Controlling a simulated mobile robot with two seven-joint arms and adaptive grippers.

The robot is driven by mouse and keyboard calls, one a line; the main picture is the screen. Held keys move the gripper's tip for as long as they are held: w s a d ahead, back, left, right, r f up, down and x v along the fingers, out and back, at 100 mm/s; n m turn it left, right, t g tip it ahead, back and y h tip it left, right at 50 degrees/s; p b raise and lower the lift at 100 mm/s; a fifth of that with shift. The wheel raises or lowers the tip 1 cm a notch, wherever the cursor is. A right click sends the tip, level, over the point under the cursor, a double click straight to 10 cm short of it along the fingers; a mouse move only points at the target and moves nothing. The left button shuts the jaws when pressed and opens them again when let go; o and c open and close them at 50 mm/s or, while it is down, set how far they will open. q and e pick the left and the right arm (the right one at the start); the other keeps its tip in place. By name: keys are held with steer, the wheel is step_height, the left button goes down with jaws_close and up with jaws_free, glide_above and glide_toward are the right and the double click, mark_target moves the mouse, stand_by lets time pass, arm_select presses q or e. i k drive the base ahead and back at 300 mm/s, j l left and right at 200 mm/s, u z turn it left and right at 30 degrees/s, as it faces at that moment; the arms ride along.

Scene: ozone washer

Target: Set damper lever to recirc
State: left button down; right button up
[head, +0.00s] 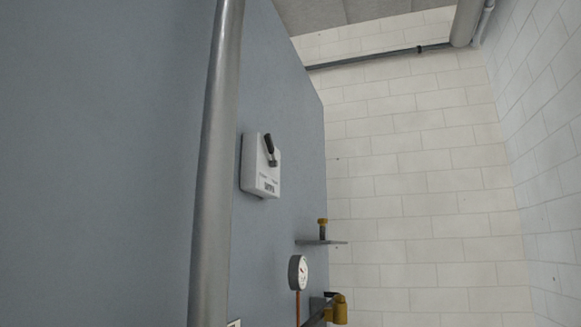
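A white box (250,167) is mounted on the side of a large blue-grey cabinet. On its face is a small lever (269,147) with a black grip and a grey metal end; the grip points up and slightly left. It looks like the damper lever. Dark markings show on the lower part of the box, too small to read, so I cannot tell which setting the lever is at. Neither of my grippers is in the head view.
A thick grey vertical pipe (214,170) stands left of the box, in front of the cabinet (120,160). Below right are a round gauge (298,272), a thin bracket (320,242) with a brass fitting, and a yellow fitting (340,311). White block walls (420,180) stand behind.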

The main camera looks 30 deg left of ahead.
mark_target(274, 162)
steer(key=i+j+z, duration=0.15)
steer(key=i+j, duration=0.6)
steer(key=i, duration=0.05)
